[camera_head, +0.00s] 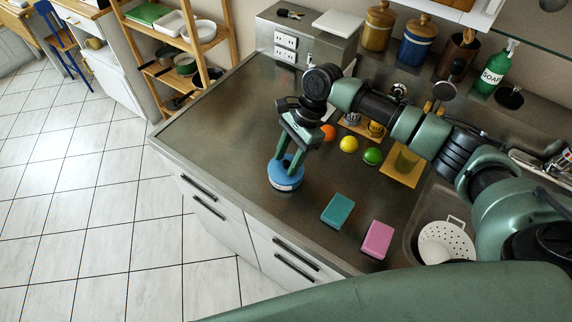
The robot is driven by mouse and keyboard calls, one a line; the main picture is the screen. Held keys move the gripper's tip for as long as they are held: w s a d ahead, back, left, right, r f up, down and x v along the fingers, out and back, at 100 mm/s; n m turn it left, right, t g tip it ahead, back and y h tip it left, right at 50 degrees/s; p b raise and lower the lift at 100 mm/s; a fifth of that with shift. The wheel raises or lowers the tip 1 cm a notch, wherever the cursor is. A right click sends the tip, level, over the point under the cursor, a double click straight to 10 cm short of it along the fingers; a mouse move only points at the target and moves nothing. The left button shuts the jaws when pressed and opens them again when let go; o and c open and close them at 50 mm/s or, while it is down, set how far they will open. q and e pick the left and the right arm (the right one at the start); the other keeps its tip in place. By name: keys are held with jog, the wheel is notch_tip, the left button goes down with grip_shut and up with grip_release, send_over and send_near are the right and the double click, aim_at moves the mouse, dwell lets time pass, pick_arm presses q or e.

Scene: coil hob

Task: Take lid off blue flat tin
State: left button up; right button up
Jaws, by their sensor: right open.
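A blue flat tin (285,179) with a pale band around its side sits on the dark metal counter, near the front edge. My right gripper (289,161) is directly above it, pointing down, with its fingers apart at the blue lid. I cannot tell whether the fingertips touch the lid. The far side of the lid is partly hidden behind the fingers. My left gripper is not in view.
A teal sponge (338,211) and a pink sponge (377,239) lie right of the tin. An orange (328,132), a lemon (349,144) and a lime (372,156) lie behind. A white colander (446,243) is in the sink. The counter (222,130) left of the tin is clear.

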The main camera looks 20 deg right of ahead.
grip_shut()
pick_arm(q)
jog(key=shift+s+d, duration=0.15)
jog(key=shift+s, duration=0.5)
